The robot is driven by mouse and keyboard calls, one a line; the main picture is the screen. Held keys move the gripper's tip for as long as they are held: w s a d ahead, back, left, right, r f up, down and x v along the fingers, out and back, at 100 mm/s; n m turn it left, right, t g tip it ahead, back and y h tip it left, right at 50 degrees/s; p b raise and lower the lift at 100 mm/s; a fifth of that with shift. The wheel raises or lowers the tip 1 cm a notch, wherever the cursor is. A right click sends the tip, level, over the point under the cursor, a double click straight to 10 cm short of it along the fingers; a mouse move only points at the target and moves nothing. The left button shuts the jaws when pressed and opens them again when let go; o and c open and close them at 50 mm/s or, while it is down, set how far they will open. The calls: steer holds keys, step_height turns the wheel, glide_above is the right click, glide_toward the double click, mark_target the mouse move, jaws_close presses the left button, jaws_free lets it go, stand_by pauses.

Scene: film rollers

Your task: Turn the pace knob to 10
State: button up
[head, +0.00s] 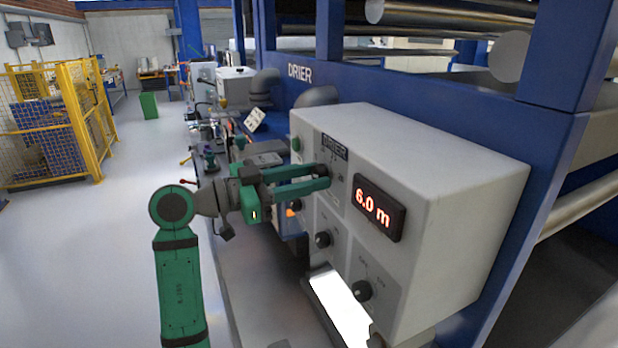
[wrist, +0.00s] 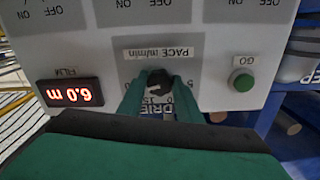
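The black pace knob (wrist: 158,80) sits on a grey panel marked "PACE m/min", which appears upside down in the wrist view. Its scale is partly covered by my fingers, so I cannot read the setting. My green gripper (wrist: 160,86) has one finger on each side of the knob, close against it. In the head view my gripper (head: 325,175) reaches the front of the grey drier box (head: 430,150), and its fingers hide the knob. The red film display (head: 379,207) reads 6.0 m; it also shows in the wrist view (wrist: 70,93).
A green GO button (wrist: 240,79) is beside the pace panel. Two other black knobs, an upper one (head: 323,240) and a lower OFF/ON one (head: 362,291), are below on the box. A white sheet (head: 341,306) is under the box. Open floor (head: 110,240) is at left.

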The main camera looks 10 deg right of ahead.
steer(key=shift+c, duration=0.7)
steer(key=shift+n, duration=0.3)
steer(key=n, duration=0.3)
steer(key=shift+n, duration=0.3)
steer(key=n, duration=0.5)
steer(key=shift+s+n, duration=0.1)
steer(key=shift+n, duration=0.2)
steer(key=n, duration=1)
steer(key=shift+s+r, duration=0.1)
